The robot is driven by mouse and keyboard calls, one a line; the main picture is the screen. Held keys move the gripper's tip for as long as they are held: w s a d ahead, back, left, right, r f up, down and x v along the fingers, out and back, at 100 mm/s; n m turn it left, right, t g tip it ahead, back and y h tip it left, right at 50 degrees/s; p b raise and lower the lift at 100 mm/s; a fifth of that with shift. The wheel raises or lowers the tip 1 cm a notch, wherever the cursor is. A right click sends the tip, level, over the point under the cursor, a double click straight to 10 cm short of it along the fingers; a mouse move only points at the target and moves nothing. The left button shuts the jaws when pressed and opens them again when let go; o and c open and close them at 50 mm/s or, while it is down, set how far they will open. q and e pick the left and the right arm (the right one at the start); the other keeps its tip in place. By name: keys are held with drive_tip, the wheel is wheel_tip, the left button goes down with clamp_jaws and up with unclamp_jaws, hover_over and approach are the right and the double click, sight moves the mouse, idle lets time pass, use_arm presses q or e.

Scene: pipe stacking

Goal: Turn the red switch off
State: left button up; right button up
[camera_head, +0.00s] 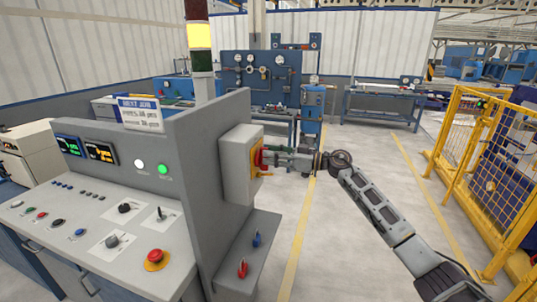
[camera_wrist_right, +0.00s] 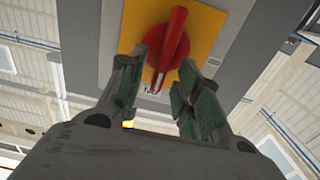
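The red switch (camera_wrist_right: 174,42) is a rotary handle on a yellow plate (camera_wrist_right: 203,38), on the side of a grey box (camera_head: 236,160). In the head view the switch (camera_head: 258,158) is partly covered by my right gripper (camera_head: 268,159). In the right wrist view my right gripper (camera_wrist_right: 162,67) is open, with one green-padded finger on each side of the handle's lower part. A gap shows between the right-hand finger and the handle; whether the left-hand finger touches is unclear. The handle stands slightly tilted from the plate's long axis. My left gripper is not in view.
A grey control console (camera_head: 100,240) with buttons and a red emergency knob (camera_head: 156,257) stands at the left. A lower shelf (camera_head: 248,262) with red and blue levers juts below the switch box. A yellow fence (camera_head: 470,150) stands right; the floor between is clear.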

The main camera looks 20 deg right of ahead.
drive_tip(key=shift+x, duration=0.75)
clamp_jaws()
